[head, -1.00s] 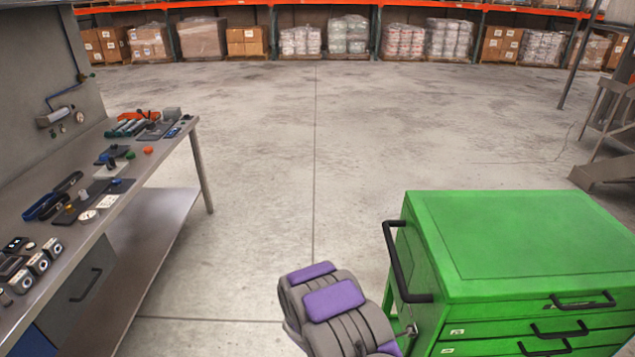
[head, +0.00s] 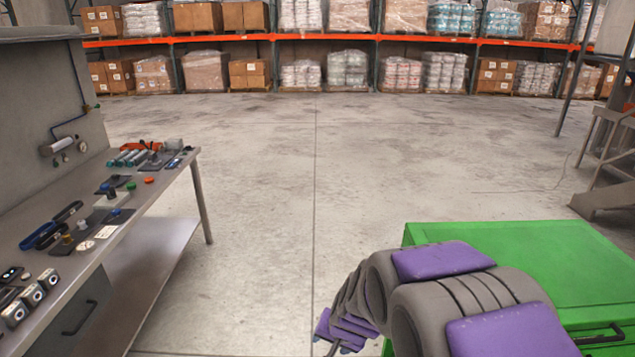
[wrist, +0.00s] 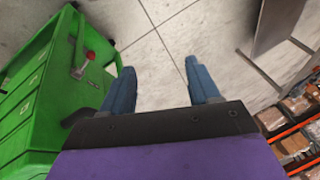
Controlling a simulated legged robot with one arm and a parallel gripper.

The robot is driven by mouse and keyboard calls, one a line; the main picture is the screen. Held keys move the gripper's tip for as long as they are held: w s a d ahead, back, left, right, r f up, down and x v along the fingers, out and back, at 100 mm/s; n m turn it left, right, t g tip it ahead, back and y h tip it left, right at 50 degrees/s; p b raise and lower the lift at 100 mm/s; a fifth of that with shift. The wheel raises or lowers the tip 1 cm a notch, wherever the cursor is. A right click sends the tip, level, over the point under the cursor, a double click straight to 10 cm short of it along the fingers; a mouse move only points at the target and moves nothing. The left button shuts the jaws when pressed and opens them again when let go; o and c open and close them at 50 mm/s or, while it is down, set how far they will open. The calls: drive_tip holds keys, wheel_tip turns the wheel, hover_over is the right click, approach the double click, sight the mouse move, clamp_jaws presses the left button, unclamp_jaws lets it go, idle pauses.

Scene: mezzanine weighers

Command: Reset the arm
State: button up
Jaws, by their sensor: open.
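My gripper (wrist: 161,88) shows in the wrist view with its two blue-grey fingers spread wide apart. Nothing is between them but concrete floor. In the head view my grey and purple arm extends from the lower right, in front of the green tool cabinet, and bends down toward the floor. Its far end is low near the bottom middle, and the fingers cannot be made out there. The green cabinet (head: 535,262) also shows at the left of the wrist view (wrist: 35,100), close beside the left finger.
A metal workbench (head: 150,225) with small tools and fittings stands at the left. Pallet racking (head: 330,38) with boxes and wrapped loads lines the back. Metal stairs (head: 600,175) stand at the right. The concrete floor (head: 300,170) in the middle is clear.

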drive_tip(key=s+d+r+n+g, duration=0.1)
drive_tip(key=s+d+r+g, duration=0.1)
drive_tip(key=s, duration=0.8)
drive_tip(key=s+d+r+n+g+h, duration=0.1)
drive_tip(key=s+d+r, duration=0.3)
drive_tip(key=s, duration=0.6)
drive_tip(key=s+d+r+n+g+h, duration=0.1)
drive_tip(key=s+d, duration=0.4)
drive_tip(key=s, duration=0.6)
wheel_tip(320, 180, up, 2)
drive_tip(key=shift+r+n+g, duration=0.25)
drive_tip(key=shift+n+g, duration=0.05)
drive_tip(key=shift+g, duration=0.6)
drive_tip(key=shift+a, duration=0.1)
